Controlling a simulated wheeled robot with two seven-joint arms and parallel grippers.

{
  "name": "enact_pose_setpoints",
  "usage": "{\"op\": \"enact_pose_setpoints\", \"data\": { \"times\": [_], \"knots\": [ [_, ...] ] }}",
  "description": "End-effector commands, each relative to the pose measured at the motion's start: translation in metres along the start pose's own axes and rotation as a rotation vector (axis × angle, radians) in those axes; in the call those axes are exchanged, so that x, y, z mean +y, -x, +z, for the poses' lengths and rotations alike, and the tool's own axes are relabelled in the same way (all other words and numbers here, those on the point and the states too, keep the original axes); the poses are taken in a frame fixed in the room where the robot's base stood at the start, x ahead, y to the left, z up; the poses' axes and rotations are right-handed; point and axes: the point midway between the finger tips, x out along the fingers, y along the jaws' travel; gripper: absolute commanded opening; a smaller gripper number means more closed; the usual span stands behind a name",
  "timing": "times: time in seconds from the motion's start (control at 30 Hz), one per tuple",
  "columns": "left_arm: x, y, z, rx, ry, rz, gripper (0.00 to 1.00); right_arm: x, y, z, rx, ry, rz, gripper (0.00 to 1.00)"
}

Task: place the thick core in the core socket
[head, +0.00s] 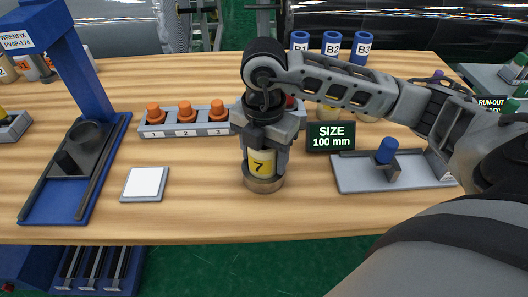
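A yellow cylinder (261,163) marked 7 stands upright near the front middle of the table, with a round brown-grey base (263,185) at its foot. My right gripper (262,160) points down over it, one finger at each side and seemingly against it. The gripper hides its upper part. I cannot tell whether this cylinder is the thick core, or whether its base is a separate socket. A blue peg (386,151) stands on a grey plate (362,178) at the right. My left gripper is out of view.
An orange-capped rack (185,131) numbered 1 to 3 stands behind left. A black sign (331,137) reads SIZE 100 mm. Blue cylinders (331,46) stand at the back. A blue press frame (82,70) and a white pad (145,183) are left. The front left-centre table is clear.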

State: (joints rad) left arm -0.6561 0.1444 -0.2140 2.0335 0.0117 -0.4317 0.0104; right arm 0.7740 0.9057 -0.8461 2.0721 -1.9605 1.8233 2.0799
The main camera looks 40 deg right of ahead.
Motion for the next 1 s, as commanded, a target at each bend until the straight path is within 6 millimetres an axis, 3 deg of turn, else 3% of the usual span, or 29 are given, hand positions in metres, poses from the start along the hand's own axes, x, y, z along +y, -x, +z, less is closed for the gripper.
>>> {"op": "enact_pose_setpoints", "data": {
  "times": [0.3,0.47,0.83,1.0],
  "knots": [
    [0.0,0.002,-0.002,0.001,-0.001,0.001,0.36,0.0,0.001,0.0,0.0,0.0,-0.001,0.75],
    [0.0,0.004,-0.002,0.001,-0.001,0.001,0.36,0.001,0.011,0.0,-0.001,0.0,0.003,0.75],
    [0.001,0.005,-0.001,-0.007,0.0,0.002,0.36,0.001,0.091,0.001,-0.004,0.0,0.006,0.75],
    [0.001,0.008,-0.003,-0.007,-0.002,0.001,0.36,0.001,0.115,0.001,-0.002,0.0,0.002,0.75]
  ]
}}
